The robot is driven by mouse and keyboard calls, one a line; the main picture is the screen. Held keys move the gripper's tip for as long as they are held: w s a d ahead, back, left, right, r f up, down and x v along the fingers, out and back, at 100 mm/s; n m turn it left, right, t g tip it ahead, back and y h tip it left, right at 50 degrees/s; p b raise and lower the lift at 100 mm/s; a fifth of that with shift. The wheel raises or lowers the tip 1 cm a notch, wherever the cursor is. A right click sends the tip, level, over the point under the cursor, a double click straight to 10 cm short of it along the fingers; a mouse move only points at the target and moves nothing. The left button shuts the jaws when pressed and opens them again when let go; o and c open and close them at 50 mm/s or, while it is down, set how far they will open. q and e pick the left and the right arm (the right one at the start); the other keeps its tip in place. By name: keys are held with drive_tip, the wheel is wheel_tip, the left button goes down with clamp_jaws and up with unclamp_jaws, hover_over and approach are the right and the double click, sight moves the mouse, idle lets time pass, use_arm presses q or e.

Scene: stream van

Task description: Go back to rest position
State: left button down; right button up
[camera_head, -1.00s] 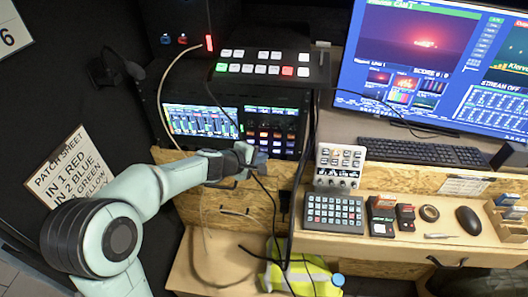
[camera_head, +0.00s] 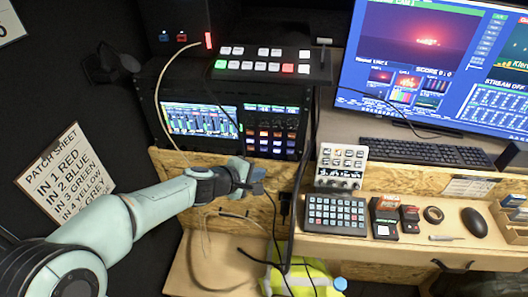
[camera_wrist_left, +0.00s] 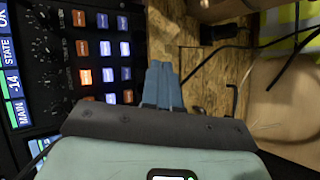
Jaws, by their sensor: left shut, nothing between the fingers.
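My left gripper (camera_head: 256,180) reaches in from the left in the head view and is in front of the wooden panel below the rack unit. In the left wrist view its two blue-grey fingers (camera_wrist_left: 162,86) are together with nothing between them. The rack unit (camera_head: 232,115) with lit screens and coloured buttons is just above the gripper in the head view. It also shows at the left of the left wrist view (camera_wrist_left: 97,50). My right gripper is not in view.
A desk (camera_head: 400,247) at the right holds a keypad (camera_head: 336,214), a keyboard (camera_head: 426,152) and a mouse (camera_head: 474,222). Dark cables (camera_head: 275,205) hang close to the gripper. A yellow vest (camera_head: 300,280) lies below. A patch sheet (camera_head: 68,178) is at the left.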

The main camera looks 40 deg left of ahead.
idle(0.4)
use_arm(q)
drive_tip(key=s+d+f+m+g+p, duration=0.2)
drive_tip(key=s+d+f+m+g, duration=0.15)
drive_tip(key=f, duration=0.85)
drive_tip(key=s+d+f+m+g+p, duration=0.2)
drive_tip(key=s+d+f+g, duration=0.15)
drive_tip(key=f, duration=0.85)
drive_tip(key=s+d+f+m+g+h+p, duration=0.1)
drive_tip(key=s+d+f+m+g+p, duration=0.1)
drive_tip(key=s+d+f+m, duration=0.2)
drive_tip(key=s+d+f+m+g+h+p, duration=0.1)
drive_tip(key=s+d+f, duration=0.6)
drive_tip(key=s, duration=0.8)
drive_tip(key=d+m+g+p, duration=0.1)
drive_tip(key=d+m+g, duration=0.1)
drive_tip(key=m, duration=0.1)
drive_tip(key=shift+s+d+f+m+g+p, duration=0.2)
drive_tip(key=shift+d+f+m+g+p, duration=0.1)
drive_tip(key=shift+d+m+p, duration=0.1)
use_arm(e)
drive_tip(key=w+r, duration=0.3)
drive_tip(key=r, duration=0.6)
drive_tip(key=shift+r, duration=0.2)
use_arm(q)
drive_tip(key=shift+a, duration=0.15)
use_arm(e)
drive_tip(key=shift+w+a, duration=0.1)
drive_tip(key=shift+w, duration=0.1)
